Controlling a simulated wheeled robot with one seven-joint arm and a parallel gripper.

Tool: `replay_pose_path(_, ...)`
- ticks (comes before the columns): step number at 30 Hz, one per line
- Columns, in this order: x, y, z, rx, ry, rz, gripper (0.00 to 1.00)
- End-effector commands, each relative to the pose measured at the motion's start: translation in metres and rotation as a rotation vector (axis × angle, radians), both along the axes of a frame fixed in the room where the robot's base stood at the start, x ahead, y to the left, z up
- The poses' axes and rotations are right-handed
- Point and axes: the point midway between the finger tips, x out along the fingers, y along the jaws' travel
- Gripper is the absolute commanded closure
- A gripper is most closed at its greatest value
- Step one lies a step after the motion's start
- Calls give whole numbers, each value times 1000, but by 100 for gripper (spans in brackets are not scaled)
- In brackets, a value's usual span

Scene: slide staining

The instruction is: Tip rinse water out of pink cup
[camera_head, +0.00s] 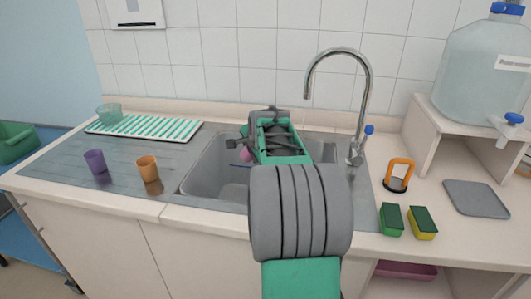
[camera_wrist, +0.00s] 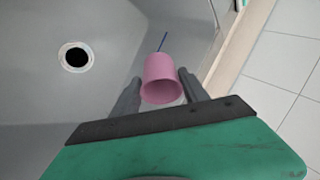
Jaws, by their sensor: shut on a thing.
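The pink cup (camera_wrist: 161,75) is between the two fingers of my gripper (camera_wrist: 159,95) in the wrist view. My gripper is shut on it and holds it over the grey sink. The cup looks tilted, with its open mouth turned toward the wrist camera. A thin blue stick (camera_wrist: 162,41) shows beyond the cup's far end. In the head view only a small part of the pink cup (camera_head: 245,154) shows at the left of my gripper, over the sink (camera_head: 205,172); my arm hides the rest. I cannot see any water in the cup.
The sink drain (camera_wrist: 75,57) is left of the cup. A purple cup (camera_head: 95,161) and an orange cup (camera_head: 147,168) stand on the drainboard, near a striped rack (camera_head: 150,128) with a greenish cup (camera_head: 109,114). A tap (camera_head: 366,100) rises behind the sink. Sponges (camera_head: 391,219) lie right.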

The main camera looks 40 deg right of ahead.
Motion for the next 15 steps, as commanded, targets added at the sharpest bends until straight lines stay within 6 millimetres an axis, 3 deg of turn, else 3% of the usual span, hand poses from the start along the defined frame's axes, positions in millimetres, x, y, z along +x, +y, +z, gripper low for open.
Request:
replay_pose_path(2,4,1,8,-5,48,4,92)
replay_pose_path(15,30,5,-1,-36,290,2,92)
